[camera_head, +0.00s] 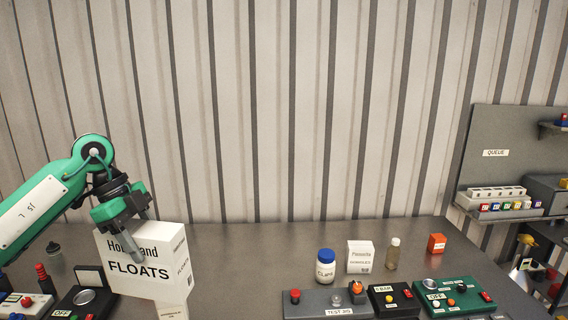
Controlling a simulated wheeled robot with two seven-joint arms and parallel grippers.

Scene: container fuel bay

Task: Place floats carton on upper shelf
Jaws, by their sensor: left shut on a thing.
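The floats carton (150,265) is a white box with black "FLOATS" lettering, at the lower left of the head view. My left gripper (130,232) comes down on it from above and is shut on its upper part. The gripper's finger covers some of the lettering. Another white box (172,310) shows just below the carton; I cannot tell whether they touch. At the right, a grey panel carries a shelf with small coloured items (510,208) and a small higher ledge (553,127). My right gripper is not in view.
On the dark bench stand a blue-capped jar (325,267), a white box (360,256), a small bottle (392,254) and an orange block (436,243). Control boxes (328,303) line the front edge. Bare bench (255,250) lies between carton and jar. A corrugated wall stands behind.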

